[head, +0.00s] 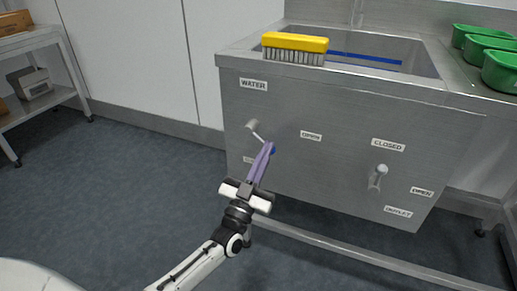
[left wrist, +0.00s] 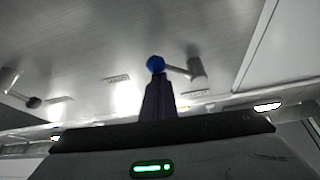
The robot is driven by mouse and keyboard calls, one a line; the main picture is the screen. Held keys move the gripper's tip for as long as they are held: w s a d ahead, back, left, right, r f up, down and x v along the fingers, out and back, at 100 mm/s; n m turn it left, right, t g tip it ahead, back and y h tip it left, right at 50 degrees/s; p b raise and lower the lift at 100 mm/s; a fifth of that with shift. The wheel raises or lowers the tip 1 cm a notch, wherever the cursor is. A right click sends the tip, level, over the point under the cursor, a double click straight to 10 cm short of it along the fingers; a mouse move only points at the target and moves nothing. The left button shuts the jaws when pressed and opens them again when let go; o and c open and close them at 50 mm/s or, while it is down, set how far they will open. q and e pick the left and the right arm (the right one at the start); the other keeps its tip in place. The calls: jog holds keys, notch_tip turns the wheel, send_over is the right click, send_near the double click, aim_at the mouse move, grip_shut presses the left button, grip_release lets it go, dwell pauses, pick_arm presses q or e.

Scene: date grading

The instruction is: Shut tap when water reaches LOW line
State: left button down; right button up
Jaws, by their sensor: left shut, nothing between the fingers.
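The steel sink (head: 340,115) has a WATER tap lever (head: 258,134) on its front, angled down to the right from its pivot. A blue knob (head: 273,151) at the lever's end is partly hidden by my fingers. My left gripper (head: 268,146) has its purple fingers shut and empty, with the tips at the knob. In the left wrist view the knob (left wrist: 155,64) shows just beyond the fingertips (left wrist: 157,78); I cannot tell whether they touch. A blue line (head: 366,61) runs along the basin's inner wall. The water level cannot be made out. My right gripper is out of view.
An OUTLET lever (head: 378,176) sits on the panel's right, between CLOSED and OPEN labels. A yellow brush (head: 295,43) rests on the sink's front rim. Green tubs (head: 488,44) stand at right. A shelf (head: 40,50) stands far left. Floor left of the sink is clear.

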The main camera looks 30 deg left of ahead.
pick_arm(q)
jog(key=a+f+m+g+h+p, duration=0.2)
jog(key=a+m+h, duration=0.3)
jog(key=m, duration=0.9)
jog(key=f+g+h, duration=0.1)
jog(key=h, duration=0.1)
jog(key=shift+s+f+m+g+h+p, duration=0.25)
jog(key=shift+s+m+g+h+p, duration=0.15)
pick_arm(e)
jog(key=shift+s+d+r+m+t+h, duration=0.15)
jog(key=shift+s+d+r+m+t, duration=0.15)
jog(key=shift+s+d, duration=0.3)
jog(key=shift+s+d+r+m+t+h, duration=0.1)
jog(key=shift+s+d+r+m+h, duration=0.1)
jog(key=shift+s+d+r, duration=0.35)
pick_arm(q)
jog(key=shift+a, duration=0.1)
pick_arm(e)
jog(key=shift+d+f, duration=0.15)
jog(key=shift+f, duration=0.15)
pick_arm(q)
jog(key=shift+r, duration=0.1)
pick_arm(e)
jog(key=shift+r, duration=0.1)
